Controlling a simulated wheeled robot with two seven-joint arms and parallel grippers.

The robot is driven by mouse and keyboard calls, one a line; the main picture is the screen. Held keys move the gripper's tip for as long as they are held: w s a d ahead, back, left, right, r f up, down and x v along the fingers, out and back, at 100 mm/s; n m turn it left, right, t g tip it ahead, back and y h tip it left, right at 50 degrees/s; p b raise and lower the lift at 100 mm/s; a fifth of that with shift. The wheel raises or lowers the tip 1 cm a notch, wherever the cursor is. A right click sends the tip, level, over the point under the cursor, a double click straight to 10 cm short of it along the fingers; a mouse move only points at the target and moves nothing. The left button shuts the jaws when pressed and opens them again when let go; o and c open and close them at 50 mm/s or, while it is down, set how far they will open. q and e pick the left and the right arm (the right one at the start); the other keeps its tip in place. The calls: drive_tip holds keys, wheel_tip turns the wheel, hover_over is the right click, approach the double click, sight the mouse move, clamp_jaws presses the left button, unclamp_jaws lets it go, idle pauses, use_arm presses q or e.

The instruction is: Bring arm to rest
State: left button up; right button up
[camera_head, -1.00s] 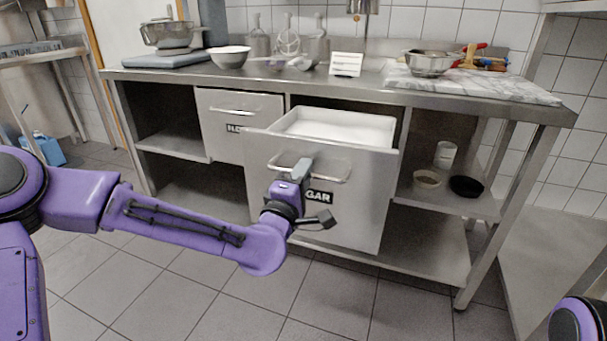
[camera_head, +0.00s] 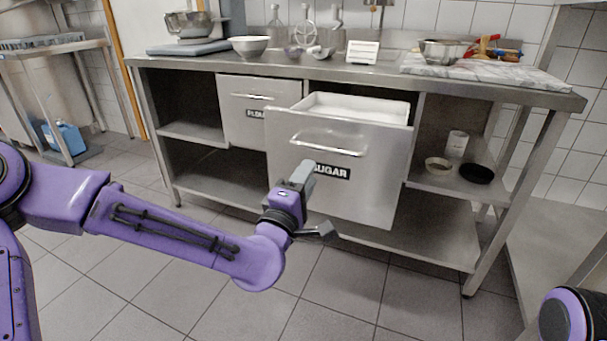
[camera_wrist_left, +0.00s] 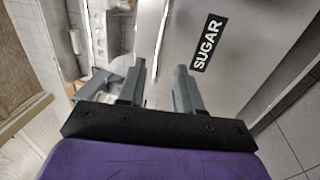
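My left gripper (camera_head: 303,176) is in front of the sugar drawer (camera_head: 370,190), below its handle (camera_head: 328,142). In the left wrist view the left gripper (camera_wrist_left: 160,88) has its two fingers apart with nothing between them. The handle (camera_wrist_left: 162,40) shows beyond the fingertips, apart from them. The sugar drawer is pulled out, with white content inside. My right arm shows only as a purple part at the bottom right of the head view; its gripper is out of view.
The steel counter (camera_head: 190,62) holds a white bowl (camera_head: 249,46), a small sign (camera_head: 362,52) and a metal bowl (camera_head: 443,51) by a marble board (camera_head: 490,73). The flour drawer (camera_head: 240,125) is shut. A lower shelf holds a black bowl (camera_head: 477,173). The tiled floor in front is clear.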

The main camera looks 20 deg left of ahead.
use_arm(q)
drive_tip(key=s+a+f+m+g+y, duration=0.1)
drive_tip(key=s+a+f+m+g, duration=0.2)
drive_tip(key=f, duration=1)
drive_tip(key=s+f+m+g+y, duration=0.15)
drive_tip(key=s+f+g, duration=0.3)
drive_tip(key=f, duration=0.85)
drive_tip(key=s+a+f+m+g+y, duration=0.1)
drive_tip(key=s+a+f+m+g, duration=0.2)
drive_tip(key=s+f, duration=0.5)
drive_tip(key=s+a+f+m+g+y, duration=0.1)
drive_tip(key=s+a+f+g, duration=0.3)
drive_tip(key=s, duration=0.6)
drive_tip(key=s+a+f+m+g+y, duration=0.1)
drive_tip(key=s+a+f+m+g, duration=0.15)
drive_tip(key=s+a+f, duration=0.45)
wheel_tip(320, 180, up, 25)
drive_tip(key=s+d+n+p, duration=0.1)
drive_tip(key=d+p, duration=0.1)
drive_tip(key=p, duration=2.4)
drive_tip(key=shift+s+f, duration=0.15)
drive_tip(key=shift+f, duration=0.05)
